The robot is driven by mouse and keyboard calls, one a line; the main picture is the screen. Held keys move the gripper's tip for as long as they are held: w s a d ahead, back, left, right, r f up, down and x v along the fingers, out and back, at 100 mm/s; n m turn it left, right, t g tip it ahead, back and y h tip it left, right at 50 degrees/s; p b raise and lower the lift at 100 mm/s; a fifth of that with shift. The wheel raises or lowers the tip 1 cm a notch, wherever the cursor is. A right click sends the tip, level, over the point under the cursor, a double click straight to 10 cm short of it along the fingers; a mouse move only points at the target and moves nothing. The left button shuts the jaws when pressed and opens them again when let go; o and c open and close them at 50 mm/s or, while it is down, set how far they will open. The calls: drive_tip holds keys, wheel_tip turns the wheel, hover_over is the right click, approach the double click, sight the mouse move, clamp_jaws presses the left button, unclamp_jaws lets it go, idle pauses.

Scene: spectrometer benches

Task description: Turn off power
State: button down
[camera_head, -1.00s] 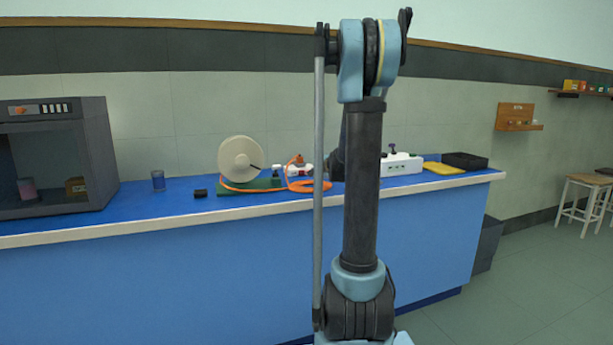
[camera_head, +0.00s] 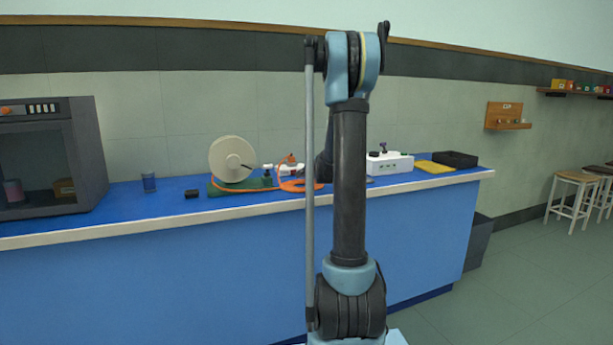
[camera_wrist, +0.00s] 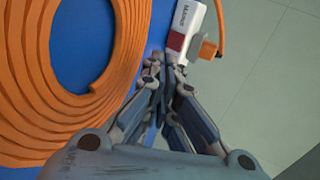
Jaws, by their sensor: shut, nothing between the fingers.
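In the wrist view a white block with a dark red end (camera_wrist: 173,45) and printed lettering lies at the top, with an orange plug (camera_wrist: 207,48) and cord beside it. It looks like a mains switch or socket strip; its switch position cannot be told. My gripper (camera_wrist: 163,75) is shut and empty, its fingertips just below the red end. I cannot tell whether they touch it. In the head view the white strip (camera_head: 290,168) lies on the blue bench behind the orange cable; my fingertips are not clear there.
A coiled orange cable (camera_wrist: 75,95) lies left of my gripper. In the head view a pale reel (camera_head: 231,158) stands left of my arm, and a white box with knobs (camera_head: 389,162), a yellow mat (camera_head: 434,167) and a black tray (camera_head: 456,160) to the right. A dark cabinet (camera_head: 88,150) stands at far left.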

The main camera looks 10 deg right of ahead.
sight(300, 179)
drive_tip(key=x, duration=0.4)
drive_tip(key=r+x, duration=0.1)
drive_tip(key=x, duration=0.1)
drive_tip(key=shift+w+a+f, duration=0.15)
drive_tip(key=shift+w, duration=0.35)
drive_tip(key=shift+w+a, duration=0.15)
drive_tip(key=shift+w, duration=0.75)
